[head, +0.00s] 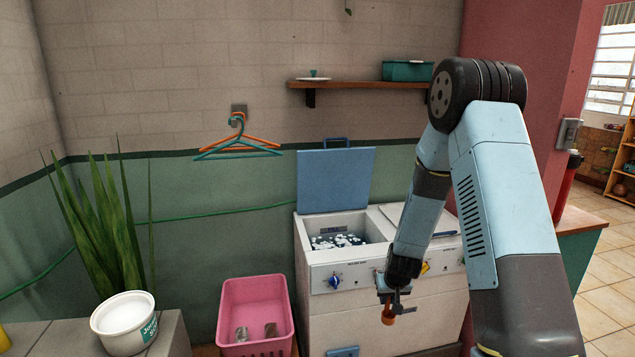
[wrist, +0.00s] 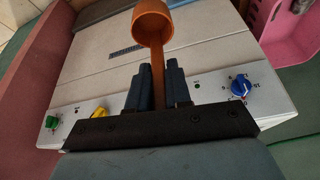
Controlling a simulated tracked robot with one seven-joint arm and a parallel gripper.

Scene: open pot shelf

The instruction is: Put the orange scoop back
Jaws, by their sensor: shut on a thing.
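The orange scoop (wrist: 153,22) is held in my gripper (wrist: 158,80). In the wrist view its handle lies between the two dark fingers, and its cup sticks out beyond the fingertips. In the head view the scoop (head: 388,316) hangs below my gripper (head: 392,291), in front of the washing machine's (head: 372,309) front face. A white tub (head: 124,320) with green lettering stands on the ledge at the lower left, apart from the scoop. Its inside looks white.
The machine's blue lid (head: 336,180) stands open above a foamy basin. A pink basket (head: 256,315) with small items stands on the floor between ledge and machine. A plant (head: 112,220) rises behind the tub. A shelf (head: 350,84) and hangers (head: 238,145) are on the wall.

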